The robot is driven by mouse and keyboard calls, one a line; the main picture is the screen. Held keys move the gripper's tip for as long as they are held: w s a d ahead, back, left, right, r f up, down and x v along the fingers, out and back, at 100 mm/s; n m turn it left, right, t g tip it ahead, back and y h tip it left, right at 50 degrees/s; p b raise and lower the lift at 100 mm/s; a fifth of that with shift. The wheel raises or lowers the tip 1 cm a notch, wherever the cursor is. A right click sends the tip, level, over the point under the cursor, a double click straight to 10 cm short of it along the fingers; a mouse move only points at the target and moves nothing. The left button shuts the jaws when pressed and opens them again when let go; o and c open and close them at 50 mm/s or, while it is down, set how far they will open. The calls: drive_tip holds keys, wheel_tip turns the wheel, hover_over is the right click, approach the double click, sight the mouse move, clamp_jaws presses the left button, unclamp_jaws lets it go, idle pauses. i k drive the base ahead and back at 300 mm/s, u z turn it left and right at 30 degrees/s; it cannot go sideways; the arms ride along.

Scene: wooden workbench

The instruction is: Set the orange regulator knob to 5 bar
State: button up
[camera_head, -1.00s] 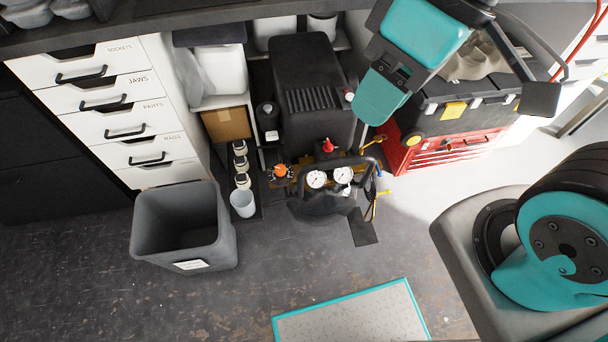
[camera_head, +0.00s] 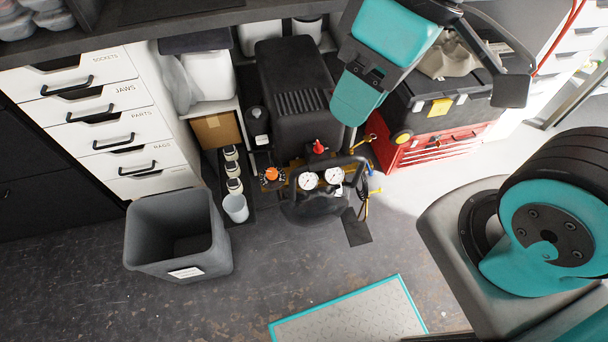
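The orange regulator knob (camera_head: 271,174) is small in the head view, left of two white-faced gauges (camera_head: 308,181) at the front of a black compressor (camera_head: 290,115). Its scale and setting are too small to read, and so are the gauge needles. A red part (camera_head: 318,147) stands up behind the gauges. My teal arm links reach in from the top right, over the compressor's right side, apart from the knob in the picture. Nothing covers the knob.
A grey bin (camera_head: 178,238) stands on the floor left of the compressor, with a white cup (camera_head: 236,208) beside it. White drawers (camera_head: 100,115) are at the left. A red toolbox (camera_head: 430,148) stands right of the compressor. A teal-edged mat (camera_head: 345,318) lies in front; the floor between is clear.

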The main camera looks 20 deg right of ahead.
sight(272, 174)
drive_tip(key=u, duration=0.9)
drive_tip(key=i, duration=0.35)
drive_tip(key=z, duration=1.1)
drive_tip(key=k, duration=1.1)
drive_tip(key=u, duration=0.75)
drive_tip(key=i, duration=1.05)
drive_tip(key=z, duration=0.2)
